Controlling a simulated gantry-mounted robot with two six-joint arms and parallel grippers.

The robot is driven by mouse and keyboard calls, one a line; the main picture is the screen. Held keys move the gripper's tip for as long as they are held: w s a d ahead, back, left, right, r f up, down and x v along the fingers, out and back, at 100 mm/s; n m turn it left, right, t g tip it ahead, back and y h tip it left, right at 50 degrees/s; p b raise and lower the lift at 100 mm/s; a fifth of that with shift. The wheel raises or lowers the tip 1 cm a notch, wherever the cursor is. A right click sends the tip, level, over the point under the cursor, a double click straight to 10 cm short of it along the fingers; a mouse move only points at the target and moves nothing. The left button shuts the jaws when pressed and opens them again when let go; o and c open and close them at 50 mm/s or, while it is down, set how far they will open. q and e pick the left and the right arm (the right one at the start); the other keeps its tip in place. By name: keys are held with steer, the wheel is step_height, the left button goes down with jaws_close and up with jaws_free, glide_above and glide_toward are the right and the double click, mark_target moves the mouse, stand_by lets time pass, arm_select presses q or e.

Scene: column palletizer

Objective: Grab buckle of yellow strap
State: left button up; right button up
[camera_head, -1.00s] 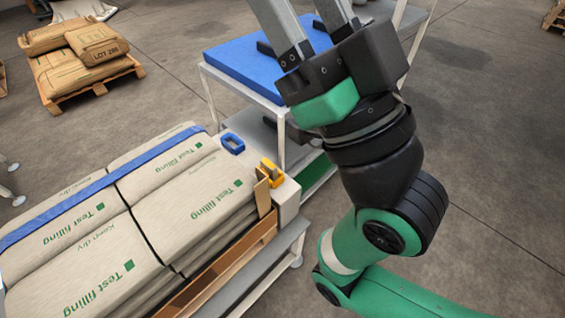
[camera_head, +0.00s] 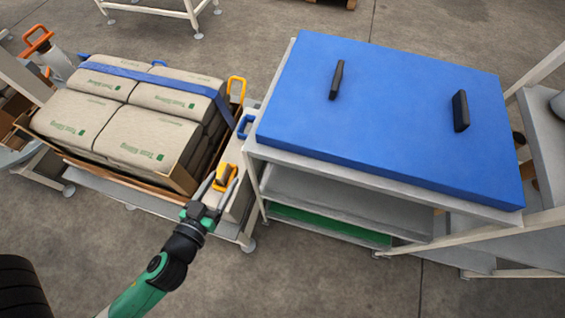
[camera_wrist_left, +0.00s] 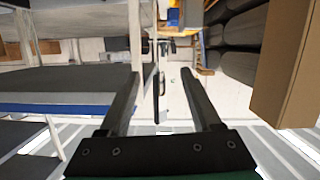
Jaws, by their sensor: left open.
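The yellow buckle (camera_head: 225,173) lies on the light end ledge of the bag stand, beside the wooden pallet edge. In the head view, my left gripper (camera_head: 223,182) is open, with its fingers around or just above the buckle; I cannot tell whether they touch it. In the left wrist view, my left gripper (camera_wrist_left: 163,75) has its fingers spread with nothing gripped. A yellow-orange piece (camera_wrist_left: 173,15), likely the buckle, shows at the top, beyond the fingertips. No yellow strap webbing can be made out. My right gripper is not in view.
Stacked bags (camera_head: 150,131) fill the pallet to the left, with a blue strap (camera_head: 165,84) across them. A blue buckle (camera_head: 245,126) and a yellow loop (camera_head: 236,88) stand nearby. A blue-topped cart (camera_head: 400,110) stands close on the right. Floor in front is open.

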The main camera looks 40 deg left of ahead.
mark_target(218, 176)
arm_select(q)
steer(key=s+a+f+g+p, duration=0.1)
steer(key=s+a+f+g, duration=0.1)
steer(key=s, duration=0.5)
steer(key=shift+m, duration=0.3)
steer(key=w+f, duration=0.1)
steer(key=w, duration=0.1)
steer(key=w+a+p, duration=0.1)
steer(key=w, duration=0.1)
steer(key=w+f+p, duration=0.1)
steer(key=w, duration=0.1)
steer(key=shift+a+f, duration=0.3)
steer(key=shift+w+a+f+h, duration=0.25)
steer(key=shift+a+f+h, duration=0.05)
steer(key=x, duration=0.4)
steer(key=shift+w+a+f, duration=0.1)
steer(key=shift+w+a, duration=0.05)
steer(key=shift+w, duration=0.15)
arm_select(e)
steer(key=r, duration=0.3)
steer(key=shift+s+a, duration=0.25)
arm_select(q)
jaws_close()
